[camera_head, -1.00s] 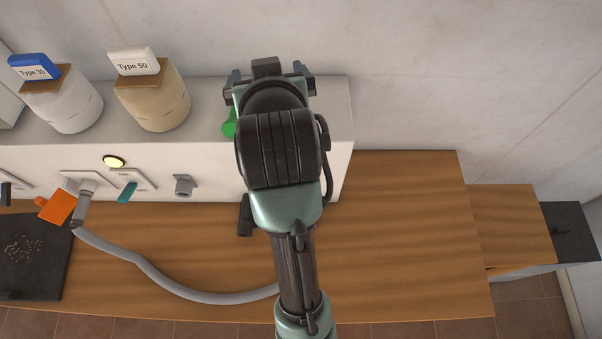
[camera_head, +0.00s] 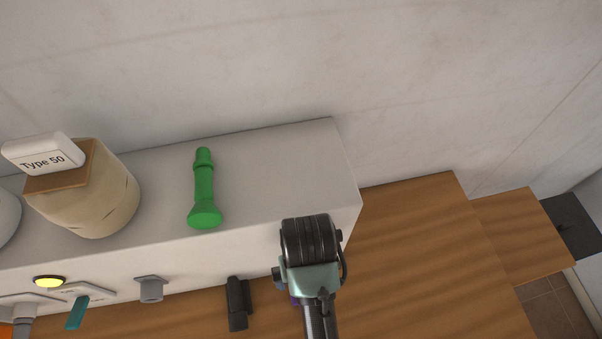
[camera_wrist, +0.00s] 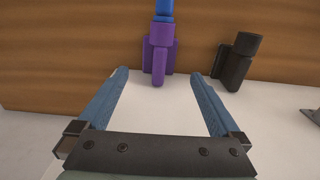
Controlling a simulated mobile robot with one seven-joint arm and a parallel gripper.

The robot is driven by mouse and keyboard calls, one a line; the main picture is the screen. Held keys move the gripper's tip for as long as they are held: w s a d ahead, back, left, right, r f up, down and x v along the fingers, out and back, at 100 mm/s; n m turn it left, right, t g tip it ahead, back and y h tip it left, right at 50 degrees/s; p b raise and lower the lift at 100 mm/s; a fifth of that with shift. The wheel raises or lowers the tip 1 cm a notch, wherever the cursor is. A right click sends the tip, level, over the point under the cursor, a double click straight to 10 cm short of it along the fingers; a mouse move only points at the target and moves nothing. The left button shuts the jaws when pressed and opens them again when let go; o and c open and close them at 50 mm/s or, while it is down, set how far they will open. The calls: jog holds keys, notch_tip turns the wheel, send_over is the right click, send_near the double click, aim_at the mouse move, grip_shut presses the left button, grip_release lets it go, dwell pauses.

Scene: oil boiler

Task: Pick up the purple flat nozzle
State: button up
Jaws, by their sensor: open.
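The purple nozzle (camera_wrist: 160,45) is at the top middle of the wrist view, with a bright blue part (camera_wrist: 164,10) at its far end. It lies ahead of and roughly between my gripper's (camera_wrist: 160,76) two blue fingers, which are open and empty. Its near end is about level with the fingertips; I cannot tell whether it is fully between them. In the head view only a small purple patch (camera_head: 293,300) shows beside my wrist, which hides the rest and the fingers.
A green nozzle (camera_head: 204,190) lies on top of the white unit (camera_head: 285,160). A Type 50 jar (camera_head: 85,200) stands left. The wooden table (camera_head: 420,260) is clear at right.

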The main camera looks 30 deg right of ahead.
notch_tip(320, 180, down, 7)
jog(key=shift+s+r+p, duration=0.1)
jog(key=shift+r+p, duration=0.1)
jog(key=shift+p, duration=0.1)
jog(key=shift+f, duration=0.5)
jog(key=shift+w+f+p, duration=0.15)
jog(key=shift+f+p, duration=0.15)
jog(key=shift+f, duration=0.9)
jog(key=shift+w+f+p, duration=0.1)
jog(key=shift+f+p, duration=0.15)
jog(key=shift+f, duration=0.9)
jog(key=shift+r, duration=0.1)
jog(key=c, duration=1.3)
jog(key=shift+s+r, duration=0.1)
jog(key=shift+r, duration=0.05)
